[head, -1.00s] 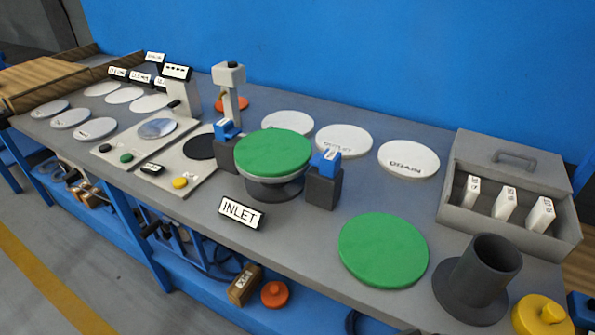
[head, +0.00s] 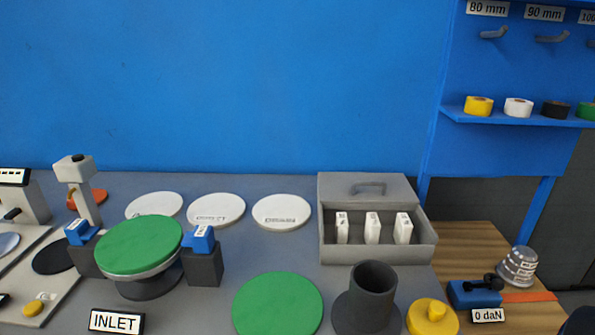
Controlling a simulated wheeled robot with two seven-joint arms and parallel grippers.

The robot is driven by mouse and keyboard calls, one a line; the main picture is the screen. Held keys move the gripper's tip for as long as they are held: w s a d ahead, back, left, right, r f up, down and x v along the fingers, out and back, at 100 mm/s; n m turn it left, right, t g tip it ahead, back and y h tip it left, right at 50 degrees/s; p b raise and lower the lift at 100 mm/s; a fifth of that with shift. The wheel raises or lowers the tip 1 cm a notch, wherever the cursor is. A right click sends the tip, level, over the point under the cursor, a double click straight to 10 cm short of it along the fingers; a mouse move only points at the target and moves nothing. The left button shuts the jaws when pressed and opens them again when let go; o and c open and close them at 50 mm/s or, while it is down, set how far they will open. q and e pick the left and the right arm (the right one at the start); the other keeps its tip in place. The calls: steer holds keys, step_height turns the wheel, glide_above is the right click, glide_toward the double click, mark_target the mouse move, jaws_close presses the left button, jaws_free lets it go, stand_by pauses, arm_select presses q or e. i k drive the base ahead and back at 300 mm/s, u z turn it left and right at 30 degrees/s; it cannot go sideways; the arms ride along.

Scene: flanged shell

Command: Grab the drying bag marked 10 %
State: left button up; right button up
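Three white drying bags stand upright in a row inside an open grey box on the bench. They are the left bag (head: 342,228), the middle bag (head: 372,228) and the right bag (head: 403,228). Each has a small dark mark on its top, too small to read, so I cannot tell which is marked 10 %. The grey box (head: 328,254) has its lid tilted back, with a handle on it. Neither of my grippers shows in the head view.
In front of the box stand a dark flanged tube (head: 372,292), a green disc (head: 278,306) and a yellow knobbed cap (head: 432,318). A green-covered shell (head: 140,245) sits between blue-topped clamps at left. White discs (head: 281,212) lie behind. A wooden table (head: 465,245) adjoins at right.

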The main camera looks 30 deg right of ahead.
mark_target(403, 226)
steer(key=z, duration=1.55)
